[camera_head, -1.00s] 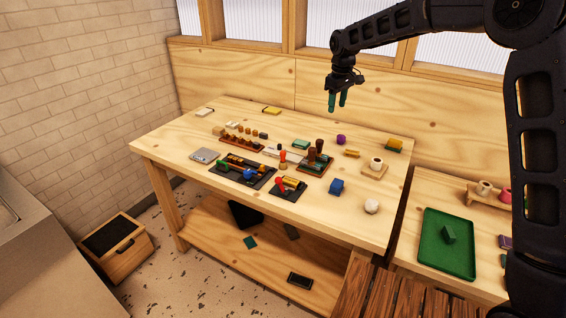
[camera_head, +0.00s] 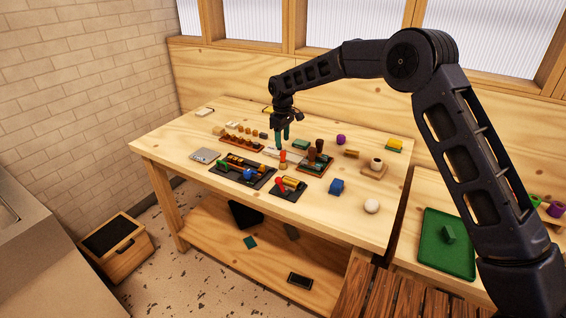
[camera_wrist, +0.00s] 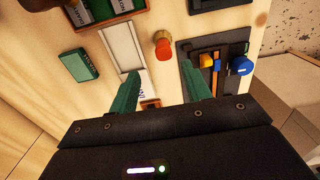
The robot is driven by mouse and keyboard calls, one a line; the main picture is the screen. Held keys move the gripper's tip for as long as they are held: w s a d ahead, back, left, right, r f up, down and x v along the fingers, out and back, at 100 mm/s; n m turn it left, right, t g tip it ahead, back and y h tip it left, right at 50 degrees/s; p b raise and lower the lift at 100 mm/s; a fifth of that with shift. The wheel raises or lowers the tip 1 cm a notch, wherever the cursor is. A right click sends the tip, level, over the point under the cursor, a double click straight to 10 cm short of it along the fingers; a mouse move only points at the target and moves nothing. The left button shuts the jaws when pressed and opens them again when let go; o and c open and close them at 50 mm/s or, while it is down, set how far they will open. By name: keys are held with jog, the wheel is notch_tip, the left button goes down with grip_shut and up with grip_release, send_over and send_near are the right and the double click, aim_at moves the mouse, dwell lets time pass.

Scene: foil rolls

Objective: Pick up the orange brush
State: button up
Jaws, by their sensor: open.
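A small upright orange-red piece, which looks like the orange brush (camera_head: 283,159), stands near the middle of the table. In the wrist view the orange brush (camera_wrist: 162,46) shows a rounded red top and stands just beyond the fingertips, roughly in line with the gap between them. My gripper (camera_head: 282,139) points down above the table, just behind and above the brush in the head view. Its two green fingers (camera_wrist: 160,72) are apart with nothing between them. They appear apart from the brush.
A white flat tray (camera_wrist: 121,47) and green block (camera_wrist: 79,66) lie beside the brush. A black tray (camera_head: 243,171) with a blue knob (camera_wrist: 241,66) is on the other side. A stamp rack (camera_head: 315,163) stands close to its right. The table's front right corner has free room.

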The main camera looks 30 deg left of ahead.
aim_at(283, 152)
jog(key=shift+s+d+f, duration=0.1)
jog(key=shift+f, duration=1.1)
jog(key=shift+s+d+f, duration=0.15)
jog(key=shift+f, duration=1)
jog(key=shift+s+d+f, duration=0.1)
jog(key=shift+f, duration=1.1)
grip_shut()
